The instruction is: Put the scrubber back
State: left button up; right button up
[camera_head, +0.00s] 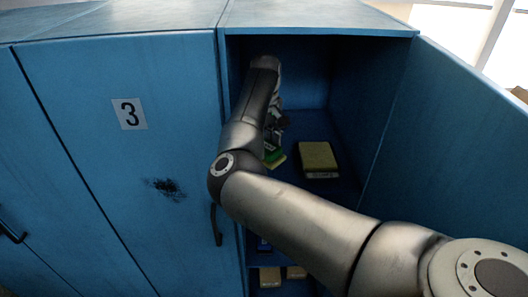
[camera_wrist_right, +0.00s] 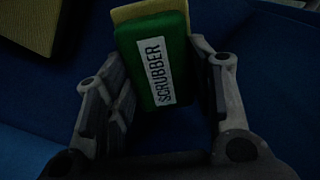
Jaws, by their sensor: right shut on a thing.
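The scrubber (camera_wrist_right: 160,65) is a green block with a yellow layer on its far side and a white label reading SCRUBBER. My right gripper (camera_wrist_right: 163,100) is shut on it, with a finger on each side. In the head view the green and yellow scrubber (camera_head: 275,157) is low inside the open blue cabinet, partly hidden by my right arm. My right gripper (camera_head: 275,138) is also mostly hidden there. I cannot tell whether the scrubber touches the shelf. My left gripper is not in view.
A yellow block with a dark, pale-labelled base (camera_head: 318,157) lies on the shelf right of the scrubber. The cabinet door (camera_head: 440,140) stands open at the right. The closed door marked 3 (camera_head: 100,190) is at left. More items (camera_head: 270,277) sit on a lower shelf.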

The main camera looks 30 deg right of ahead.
jog(key=shift+d+f, duration=0.15)
jog(key=shift+f, duration=0.5)
notch_tip(320, 180, down, 2)
jog(key=shift+f+p, duration=0.2)
jog(key=shift+p, duration=0.4)
jog(key=shift+a+f+p, duration=0.2)
jog(key=shift+p, duration=0.1)
jog(key=shift+w+f, duration=0.15)
jog(key=shift+f, duration=0.25)
jog(key=o, duration=0.9)
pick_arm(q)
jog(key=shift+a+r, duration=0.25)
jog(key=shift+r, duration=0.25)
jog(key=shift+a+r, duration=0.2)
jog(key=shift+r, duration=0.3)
pick_arm(e)
jog(key=shift+r, duration=0.1)
jog(key=shift+r, duration=0.25)
pick_arm(q)
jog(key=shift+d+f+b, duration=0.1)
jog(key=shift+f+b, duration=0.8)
jog(key=shift+b, duration=0.05)
pick_arm(e)
jog(key=shift+r, duration=3.45)
